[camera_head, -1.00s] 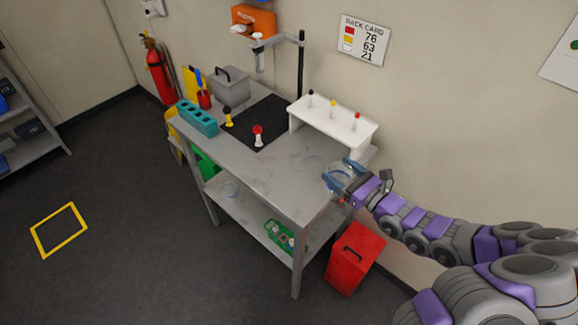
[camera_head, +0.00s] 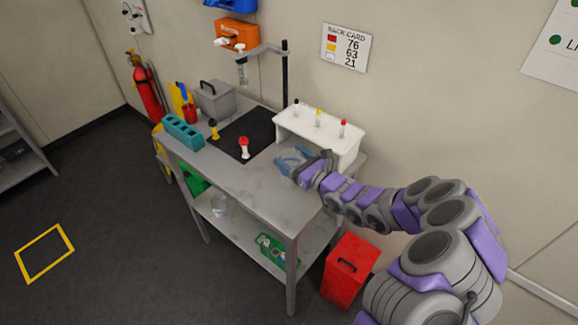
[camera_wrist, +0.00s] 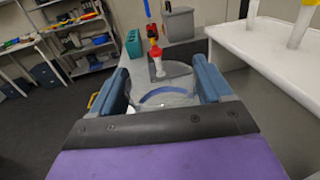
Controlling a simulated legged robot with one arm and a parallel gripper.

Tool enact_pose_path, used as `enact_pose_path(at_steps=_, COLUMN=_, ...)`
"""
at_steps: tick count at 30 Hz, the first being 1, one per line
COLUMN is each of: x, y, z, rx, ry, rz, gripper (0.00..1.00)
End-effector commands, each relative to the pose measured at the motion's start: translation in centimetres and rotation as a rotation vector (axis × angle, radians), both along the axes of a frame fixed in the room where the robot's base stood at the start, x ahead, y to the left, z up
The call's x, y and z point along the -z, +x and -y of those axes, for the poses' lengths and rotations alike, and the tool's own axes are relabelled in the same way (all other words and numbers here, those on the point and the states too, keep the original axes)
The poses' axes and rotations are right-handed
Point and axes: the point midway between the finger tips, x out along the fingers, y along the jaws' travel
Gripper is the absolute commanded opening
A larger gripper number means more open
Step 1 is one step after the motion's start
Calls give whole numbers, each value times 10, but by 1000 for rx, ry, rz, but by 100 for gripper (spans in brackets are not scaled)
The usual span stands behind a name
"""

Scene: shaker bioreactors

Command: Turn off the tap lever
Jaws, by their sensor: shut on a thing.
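My gripper (camera_head: 292,163) is over the right part of the steel bench, in front of the white rack. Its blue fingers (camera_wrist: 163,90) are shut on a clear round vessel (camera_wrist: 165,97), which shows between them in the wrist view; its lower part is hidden. An orange box (camera_head: 236,33) is on the back wall, with a white spout-like part (camera_head: 222,42) at its lower left. This may be the tap; I cannot make out a lever or its position. It is far up and left of my gripper.
The bench (camera_head: 262,190) holds a black mat (camera_head: 232,130), a red-capped vial (camera_head: 244,148), a teal rack (camera_head: 183,132), a grey box (camera_head: 215,100) and a stand with a black post (camera_head: 284,80). The white rack (camera_head: 330,132) carries several vials. A red bin (camera_head: 349,270) stands on the floor.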

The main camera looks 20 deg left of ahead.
Motion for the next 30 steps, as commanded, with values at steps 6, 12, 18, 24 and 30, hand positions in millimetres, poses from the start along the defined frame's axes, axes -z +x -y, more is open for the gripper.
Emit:
enact_pose_path(at_steps=6, x=11, y=5, z=-11, rx=1, ry=0, rz=0, gripper=23)
enact_pose_path(at_steps=12, x=36, y=4, z=-10, rx=-1, ry=0, rz=1, gripper=23)
enact_pose_path(at_steps=18, x=34, y=5, z=-7, rx=0, ry=3, rz=2, gripper=23)
enact_pose_path(at_steps=24, x=37, y=4, z=-10, rx=0, ry=1, rz=2, gripper=83)
enact_pose_path(at_steps=30, x=37, y=4, z=-11, rx=0, ry=1, rz=2, gripper=100)
